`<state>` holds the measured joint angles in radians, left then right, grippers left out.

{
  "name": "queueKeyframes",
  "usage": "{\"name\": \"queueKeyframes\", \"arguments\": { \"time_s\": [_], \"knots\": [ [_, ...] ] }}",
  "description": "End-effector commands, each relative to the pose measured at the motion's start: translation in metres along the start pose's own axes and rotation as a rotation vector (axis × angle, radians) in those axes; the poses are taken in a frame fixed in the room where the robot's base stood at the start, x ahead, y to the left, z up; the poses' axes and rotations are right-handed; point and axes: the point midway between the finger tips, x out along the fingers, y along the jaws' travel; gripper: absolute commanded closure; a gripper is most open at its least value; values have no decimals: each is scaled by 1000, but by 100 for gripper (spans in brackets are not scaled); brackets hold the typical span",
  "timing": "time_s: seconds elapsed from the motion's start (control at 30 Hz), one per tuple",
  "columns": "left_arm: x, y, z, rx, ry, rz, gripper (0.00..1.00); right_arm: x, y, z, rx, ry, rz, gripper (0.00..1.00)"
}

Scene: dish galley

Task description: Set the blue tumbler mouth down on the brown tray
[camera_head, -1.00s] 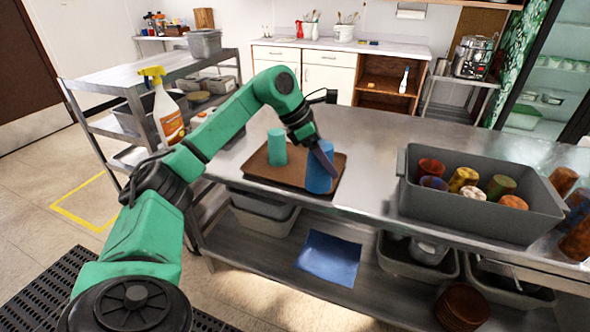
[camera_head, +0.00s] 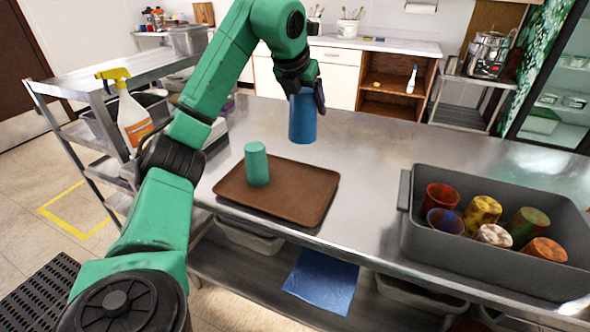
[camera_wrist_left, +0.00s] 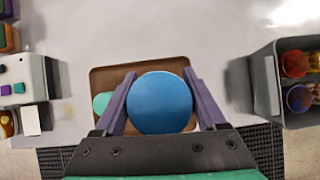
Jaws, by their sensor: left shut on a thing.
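The blue tumbler (camera_head: 303,120) is held in my left gripper (camera_head: 308,90), whose fingers close on its upper part. In the left wrist view the tumbler (camera_wrist_left: 160,103) shows as a smooth closed blue disc between the fingers, so its base faces up and its mouth down. It hangs upright, raised above the brown tray (camera_head: 305,200), which lies on the steel table. The tray also shows below the tumbler in the left wrist view (camera_wrist_left: 103,80). My right gripper is not in view.
A teal tumbler (camera_head: 257,165) stands on the tray's left part. A grey bin (camera_head: 480,250) with several coloured tumblers stands on the right of the table. A cart with a spray bottle (camera_head: 132,118) is at the left. The tray's right part is clear.

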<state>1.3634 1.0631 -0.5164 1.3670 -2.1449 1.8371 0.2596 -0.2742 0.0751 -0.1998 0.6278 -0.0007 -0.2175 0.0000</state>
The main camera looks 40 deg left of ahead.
Motion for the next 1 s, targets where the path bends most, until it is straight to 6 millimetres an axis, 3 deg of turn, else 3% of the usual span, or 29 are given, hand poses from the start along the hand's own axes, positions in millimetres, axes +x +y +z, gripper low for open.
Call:
{"name": "queueKeyframes", "arguments": {
  "time_s": [0.03,0.2,0.37,0.53,0.67,0.87,0.9,0.97,1.0],
  "knots": [
    [19,2,-13,1,5,6,84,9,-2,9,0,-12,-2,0],
    [67,2,-45,3,8,5,84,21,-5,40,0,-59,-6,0],
    [106,2,-70,4,6,4,84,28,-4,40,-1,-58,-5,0],
    [129,1,-84,3,4,2,84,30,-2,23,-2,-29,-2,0],
    [148,1,-96,3,3,2,84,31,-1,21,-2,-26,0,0],
    [152,1,-98,2,0,0,84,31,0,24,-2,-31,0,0],
    [152,1,-98,2,1,0,23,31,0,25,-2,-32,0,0],
    [152,1,-98,2,1,0,0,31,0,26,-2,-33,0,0],
    [152,1,-98,2,1,0,0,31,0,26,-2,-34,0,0]
  ]
}}
